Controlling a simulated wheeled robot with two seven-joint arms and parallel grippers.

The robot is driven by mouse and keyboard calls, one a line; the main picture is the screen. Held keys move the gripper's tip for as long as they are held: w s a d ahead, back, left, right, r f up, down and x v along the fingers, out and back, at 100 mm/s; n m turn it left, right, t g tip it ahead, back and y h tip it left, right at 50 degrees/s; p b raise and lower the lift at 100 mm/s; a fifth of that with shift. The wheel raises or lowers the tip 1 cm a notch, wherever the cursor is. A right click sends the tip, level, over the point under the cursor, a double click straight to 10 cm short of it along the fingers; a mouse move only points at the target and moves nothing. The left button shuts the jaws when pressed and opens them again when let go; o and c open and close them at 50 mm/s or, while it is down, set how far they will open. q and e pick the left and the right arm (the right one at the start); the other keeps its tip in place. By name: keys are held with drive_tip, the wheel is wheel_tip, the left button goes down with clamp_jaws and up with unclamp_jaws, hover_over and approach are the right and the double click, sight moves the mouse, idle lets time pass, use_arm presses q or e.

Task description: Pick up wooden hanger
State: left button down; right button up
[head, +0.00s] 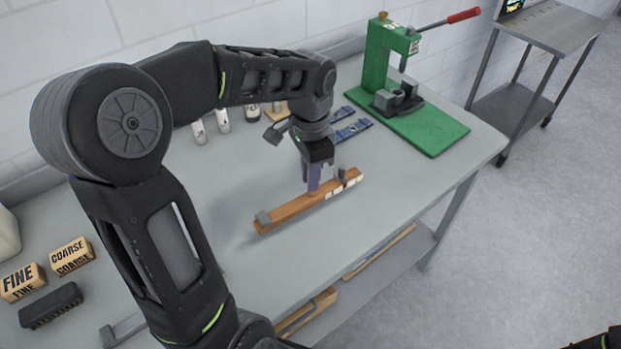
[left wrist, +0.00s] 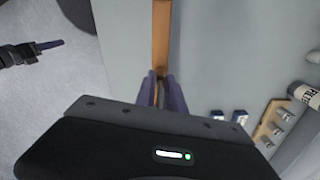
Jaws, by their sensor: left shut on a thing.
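The wooden hanger (head: 290,210) is an orange-brown bar with a grey metal piece at its left end and another near its right end. It shows over the grey workbench in the middle of the head view; I cannot tell whether it touches the top. My left gripper (head: 313,186) comes down from above and is shut on the bar, right of its middle. In the left wrist view the purple fingers (left wrist: 164,92) close around the hanger (left wrist: 161,40), which runs up out of the picture. The fingers hide the gripped part. My right gripper (left wrist: 50,45) shows at the left wrist view's left edge.
A green press (head: 400,80) with a red-handled lever stands at the back right of the workbench (head: 210,190). White bottles (head: 223,120) and blue items (head: 352,130) stand near the wall. Blocks marked FINE (head: 22,283) and COARSE (head: 70,256) lie front left. The bench's middle is mostly clear.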

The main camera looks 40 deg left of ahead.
use_arm(q)
drive_tip(key=shift+r+b, duration=0.3)
drive_tip(key=shift+r, duration=1.2)
use_arm(e)
drive_tip(key=shift+r, duration=0.2)
